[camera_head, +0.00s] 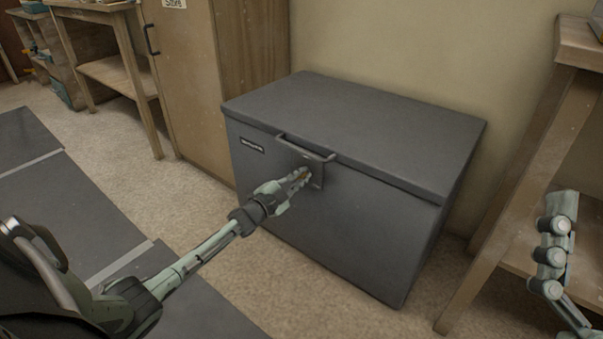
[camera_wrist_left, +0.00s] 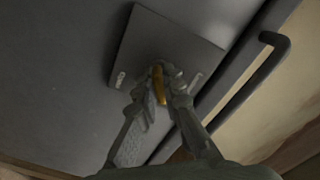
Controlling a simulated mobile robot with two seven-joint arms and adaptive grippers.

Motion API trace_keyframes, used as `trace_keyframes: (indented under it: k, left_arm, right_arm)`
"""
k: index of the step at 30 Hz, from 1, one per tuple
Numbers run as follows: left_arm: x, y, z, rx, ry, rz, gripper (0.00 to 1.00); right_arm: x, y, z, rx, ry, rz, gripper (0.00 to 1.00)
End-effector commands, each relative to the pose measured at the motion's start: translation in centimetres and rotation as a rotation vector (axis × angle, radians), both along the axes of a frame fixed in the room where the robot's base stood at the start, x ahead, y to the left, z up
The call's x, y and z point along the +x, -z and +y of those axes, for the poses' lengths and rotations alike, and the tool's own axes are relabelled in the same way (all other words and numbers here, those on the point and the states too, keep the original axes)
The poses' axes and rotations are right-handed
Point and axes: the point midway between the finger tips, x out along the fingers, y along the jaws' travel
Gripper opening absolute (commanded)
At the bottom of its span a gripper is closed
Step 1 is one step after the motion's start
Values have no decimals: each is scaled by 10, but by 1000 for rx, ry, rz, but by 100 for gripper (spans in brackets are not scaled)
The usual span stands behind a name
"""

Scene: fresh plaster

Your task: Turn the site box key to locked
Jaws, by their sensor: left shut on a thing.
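The site box (camera_head: 350,130) is a dark grey chest with its lid closed, standing against the wall in the head view. A lock plate (camera_head: 316,172) is on its front below the lid handle (camera_head: 305,147). The plate also shows in the left wrist view (camera_wrist_left: 180,42). A brass-coloured key (camera_wrist_left: 158,84) sits at the plate, between the fingers of my left gripper (camera_head: 299,177). My left gripper is shut on the key; its fingers partly hide it.
A wooden cabinet (camera_head: 190,80) stands directly left of the box. A wooden table (camera_head: 535,150) stands close on its right. Dark mats (camera_head: 70,200) lie on the floor at left. The floor in front of the box is clear apart from my arm above it.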

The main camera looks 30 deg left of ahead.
Motion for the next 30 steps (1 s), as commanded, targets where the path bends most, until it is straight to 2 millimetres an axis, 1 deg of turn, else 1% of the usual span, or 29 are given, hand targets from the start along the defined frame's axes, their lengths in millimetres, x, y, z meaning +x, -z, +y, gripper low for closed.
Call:
trace_keyframes:
  k: [9,18,24,30]
  left_arm:
    - [0,-2,1,-299,1,24,0]
    - [0,-2,2,-576,1,45,0]
    - [0,-2,3,-728,1,57,0]
    - [0,-2,3,-837,1,65,0]
  right_arm:
    - [13,15,9,-47,-13,145,100]
    - [20,26,14,-75,-19,232,100]
    - [21,30,15,-85,-21,259,100]
    - [22,32,16,-89,-22,271,100]
